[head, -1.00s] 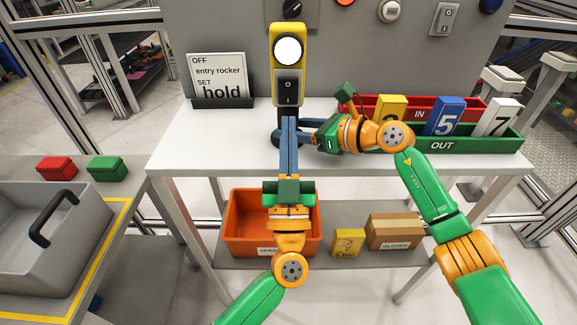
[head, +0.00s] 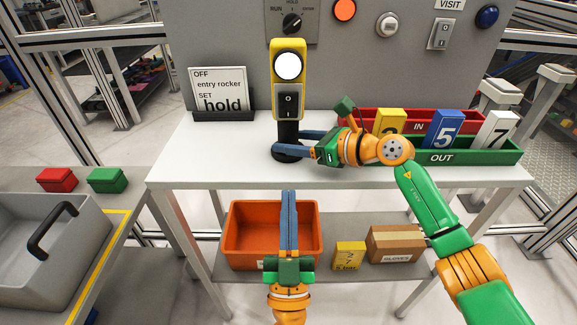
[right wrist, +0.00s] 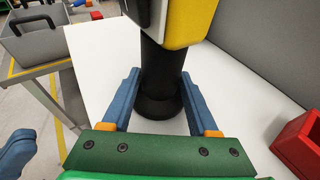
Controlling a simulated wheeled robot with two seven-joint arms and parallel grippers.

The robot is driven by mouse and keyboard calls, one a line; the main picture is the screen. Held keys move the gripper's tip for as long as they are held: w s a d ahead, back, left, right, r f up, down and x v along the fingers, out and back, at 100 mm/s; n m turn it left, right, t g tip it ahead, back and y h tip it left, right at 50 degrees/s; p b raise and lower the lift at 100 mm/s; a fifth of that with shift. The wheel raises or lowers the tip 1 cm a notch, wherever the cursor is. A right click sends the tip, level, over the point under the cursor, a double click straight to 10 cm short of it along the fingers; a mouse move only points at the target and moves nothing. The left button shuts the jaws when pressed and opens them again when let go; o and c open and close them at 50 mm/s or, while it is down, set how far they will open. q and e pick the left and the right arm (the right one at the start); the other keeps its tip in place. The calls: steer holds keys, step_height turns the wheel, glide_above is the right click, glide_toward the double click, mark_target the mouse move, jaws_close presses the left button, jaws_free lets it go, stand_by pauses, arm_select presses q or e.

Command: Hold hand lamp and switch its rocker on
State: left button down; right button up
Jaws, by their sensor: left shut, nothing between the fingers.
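The hand lamp (head: 274,75) stands upright on the white table, with a yellow body, a round white lens and a black lower grip. Its black rocker (head: 289,102) is on the front below the lens. My right gripper (head: 297,142) has its blue fingers on both sides of the black grip, just above the round base. In the right wrist view the fingertips (right wrist: 161,85) appear to touch the grip (right wrist: 160,75). My left gripper (head: 289,194) is shut and empty, pointing up, lower than the lamp and apart from it.
A sign (head: 219,91) reading "OFF entry rocker SET hold" stands left of the lamp. A red IN tray (head: 470,118) and a green OUT tray (head: 480,157) with numbered blocks lie right. A panel with knob (head: 292,22) and buttons is behind. An orange bin (head: 240,240) is below.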

steer(key=o, duration=0.3)
